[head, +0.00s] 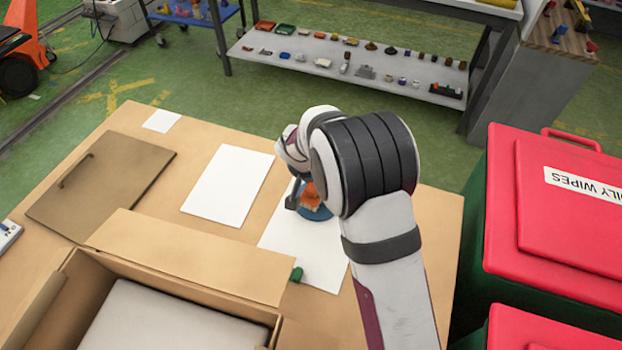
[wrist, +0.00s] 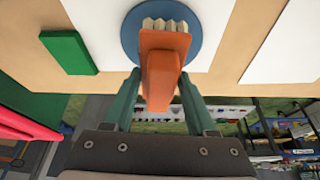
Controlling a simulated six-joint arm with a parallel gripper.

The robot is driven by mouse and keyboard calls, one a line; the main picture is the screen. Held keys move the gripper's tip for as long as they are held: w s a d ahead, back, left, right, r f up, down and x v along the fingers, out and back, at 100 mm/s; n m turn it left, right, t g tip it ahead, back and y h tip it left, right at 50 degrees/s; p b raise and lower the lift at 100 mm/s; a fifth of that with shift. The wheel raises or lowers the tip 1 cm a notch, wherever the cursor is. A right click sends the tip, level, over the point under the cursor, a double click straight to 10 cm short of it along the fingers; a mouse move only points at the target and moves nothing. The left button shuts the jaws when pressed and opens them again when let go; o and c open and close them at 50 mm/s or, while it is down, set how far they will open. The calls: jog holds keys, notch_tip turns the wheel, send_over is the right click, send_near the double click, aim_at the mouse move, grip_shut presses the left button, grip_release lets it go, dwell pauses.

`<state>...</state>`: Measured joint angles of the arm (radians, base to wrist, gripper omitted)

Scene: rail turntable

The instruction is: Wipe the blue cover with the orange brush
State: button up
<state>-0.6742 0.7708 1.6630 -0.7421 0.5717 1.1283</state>
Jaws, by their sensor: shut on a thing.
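The orange brush (wrist: 160,75) is held between the two teal fingers of my gripper (wrist: 161,82), with its pale bristles pointing away from the gripper. The blue cover (wrist: 202,28) is a round disc lying on a white sheet. In the wrist view the bristles overlap the disc; I cannot tell whether they touch it. In the head view, my gripper (head: 295,196) is mostly hidden by my wrist. The brush (head: 309,196) shows as a small orange patch just above the blue cover (head: 317,213), whose far side is partly hidden.
A green block (head: 296,274) lies at the sheet's near edge and shows in the wrist view (wrist: 68,52). An open cardboard box (head: 185,250) stands at the front left. A white sheet (head: 229,184) and brown board (head: 105,180) lie leftward. Red-lidded bins (head: 560,255) stand right.

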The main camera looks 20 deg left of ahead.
jog(key=shift+w+d, duration=0.1)
jog(key=shift+d, duration=1.2)
notch_tip(320, 180, up, 8)
